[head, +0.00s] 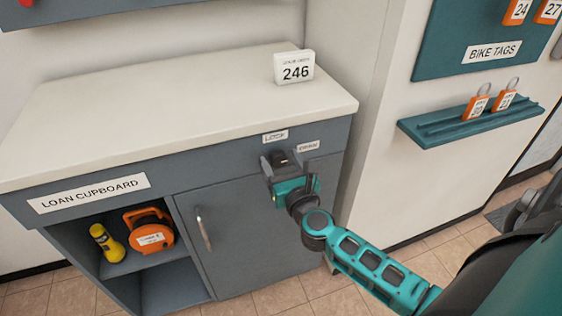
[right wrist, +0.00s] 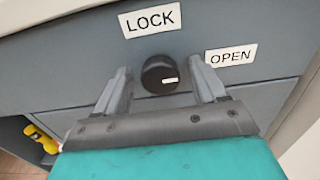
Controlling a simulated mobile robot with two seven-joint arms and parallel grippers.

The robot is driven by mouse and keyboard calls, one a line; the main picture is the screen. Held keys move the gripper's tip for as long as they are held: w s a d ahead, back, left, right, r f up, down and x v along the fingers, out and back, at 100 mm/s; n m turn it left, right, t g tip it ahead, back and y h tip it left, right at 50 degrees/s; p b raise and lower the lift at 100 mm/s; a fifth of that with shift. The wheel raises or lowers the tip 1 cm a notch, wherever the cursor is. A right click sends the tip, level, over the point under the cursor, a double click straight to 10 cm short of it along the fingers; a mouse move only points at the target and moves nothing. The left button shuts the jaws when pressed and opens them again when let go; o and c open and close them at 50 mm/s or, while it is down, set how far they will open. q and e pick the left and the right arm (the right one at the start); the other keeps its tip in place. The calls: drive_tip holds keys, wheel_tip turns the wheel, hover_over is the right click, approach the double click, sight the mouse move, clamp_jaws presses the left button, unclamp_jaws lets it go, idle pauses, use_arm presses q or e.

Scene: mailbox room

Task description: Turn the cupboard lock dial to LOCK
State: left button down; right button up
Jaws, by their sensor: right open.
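The black round lock dial (right wrist: 161,75) is on the cupboard's upper front panel. Its white mark sits on the lower right of its face, pointing toward the right. The LOCK label (right wrist: 150,20) is above the dial and the OPEN label (right wrist: 231,56) is to its right. In the head view the dial (head: 282,158) shows partly, between the fingers. My right gripper (right wrist: 163,82) is open, with one finger on each side of the dial. A gap shows on both sides, so it does not grip it. My left gripper is not in view.
The loan cupboard's door (head: 235,235) with a metal handle (head: 203,229) is below. A yellow torch (head: 106,243) and an orange case (head: 149,230) sit on its open shelf. A white 246 sign (head: 294,67) stands on the countertop (head: 170,105). A teal tag rack (head: 470,122) is at right.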

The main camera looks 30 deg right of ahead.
drive_tip(key=c, duration=1)
drive_tip(key=shift+c, duration=0.2)
